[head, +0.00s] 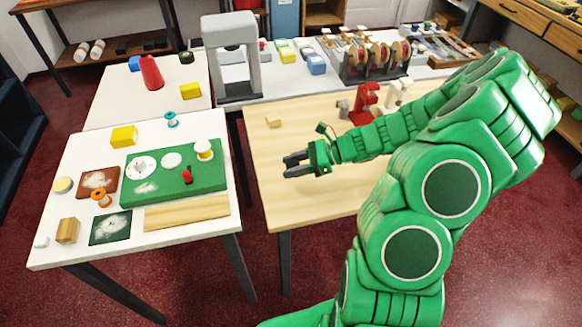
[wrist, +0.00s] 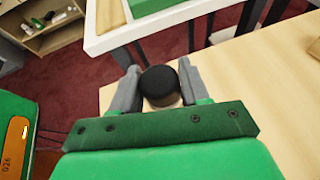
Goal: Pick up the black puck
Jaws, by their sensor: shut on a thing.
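The black puck (wrist: 159,80) is a dark, round-topped piece between the two grey fingers of my gripper (wrist: 158,68) in the wrist view. The fingers are shut on it, one on each side. In the head view my gripper (head: 296,165) is over the left part of the light wooden table (head: 275,195), pointing left. I cannot tell for sure how high the puck is above the tabletop.
The white table (head: 75,225) to the left carries a green board (head: 208,178) and several small pieces. A gap separates it from the wooden table. A small wooden block (head: 273,122) and a red clamp-like thing (head: 366,103) stand farther back. The wooden table's front is clear.

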